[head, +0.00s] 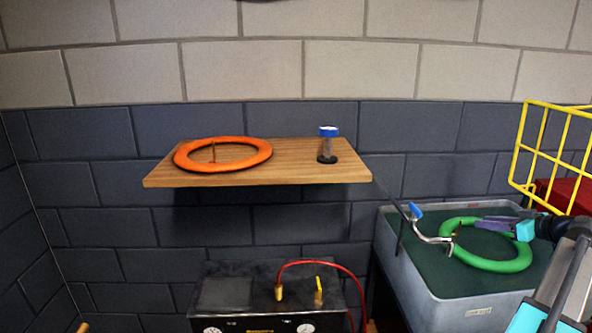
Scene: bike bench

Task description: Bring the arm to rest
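My gripper (478,224) is at the right in the head view, reaching in from the right edge above a grey tub (455,314). Its dark fingers with cyan parts point left. They appear in front of a green ring (497,265) in the tub. I cannot tell the gap between the fingers or whether they touch the ring. Nothing is clearly seen held.
A wooden shelf (285,172) holds an orange ring (183,163) and a blue-capped jar (326,148). A silver bent rod (428,237) with a blue tip is at the tub's left. A yellow wire basket (538,146) stands behind right. A black box (225,292) with gauges and a red hose (335,264) is below.

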